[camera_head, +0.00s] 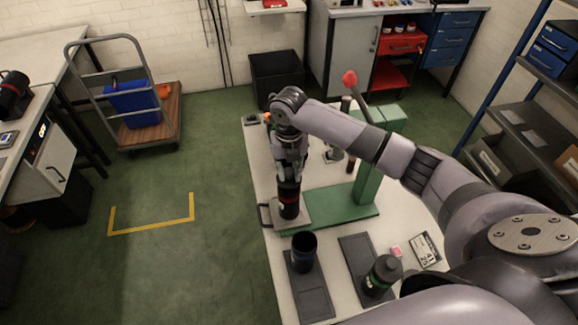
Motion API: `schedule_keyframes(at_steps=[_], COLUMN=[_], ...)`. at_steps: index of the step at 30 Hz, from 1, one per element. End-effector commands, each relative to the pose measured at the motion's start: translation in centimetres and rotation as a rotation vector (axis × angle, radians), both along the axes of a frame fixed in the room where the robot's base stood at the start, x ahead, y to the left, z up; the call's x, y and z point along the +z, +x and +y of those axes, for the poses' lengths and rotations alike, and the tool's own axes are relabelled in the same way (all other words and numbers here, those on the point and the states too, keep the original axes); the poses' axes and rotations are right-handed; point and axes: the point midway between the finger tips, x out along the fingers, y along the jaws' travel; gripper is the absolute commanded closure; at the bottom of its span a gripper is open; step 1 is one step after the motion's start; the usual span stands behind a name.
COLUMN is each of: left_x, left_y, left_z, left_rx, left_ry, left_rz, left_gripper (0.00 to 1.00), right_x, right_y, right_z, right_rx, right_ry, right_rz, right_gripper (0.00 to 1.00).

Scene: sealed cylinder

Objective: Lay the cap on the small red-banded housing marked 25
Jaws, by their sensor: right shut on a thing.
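A dark cylindrical housing with a red band (288,203) stands upright on a grey plate at the front left of the green press. My right gripper (289,178) points straight down over it, shut on a dark piece at its top that looks like the cap. The fingers hide most of this piece, and I cannot tell whether it touches the housing. The marking 25 is not readable on the housing. My left gripper is not in view.
An open dark cylinder (303,252) stands on a dark mat in front. A capped, green-banded cylinder (384,273) stands to its right. A number card (426,249) lies nearby. The green press column (368,178) rises right of my gripper.

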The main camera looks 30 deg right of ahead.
Motion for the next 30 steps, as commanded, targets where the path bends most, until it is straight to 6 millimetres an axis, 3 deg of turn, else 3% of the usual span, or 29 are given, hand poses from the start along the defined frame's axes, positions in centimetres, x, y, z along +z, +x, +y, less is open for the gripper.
schedule_keyframes(at_steps=[30], left_x=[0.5], left_y=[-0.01], left_z=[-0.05], left_rx=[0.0], left_ry=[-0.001], left_rz=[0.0], left_gripper=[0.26], right_x=[-0.32], right_y=[0.02], right_z=[0.04], right_rx=[-0.001], right_ry=[0.001], right_rz=[-0.001], right_gripper=[1.0])
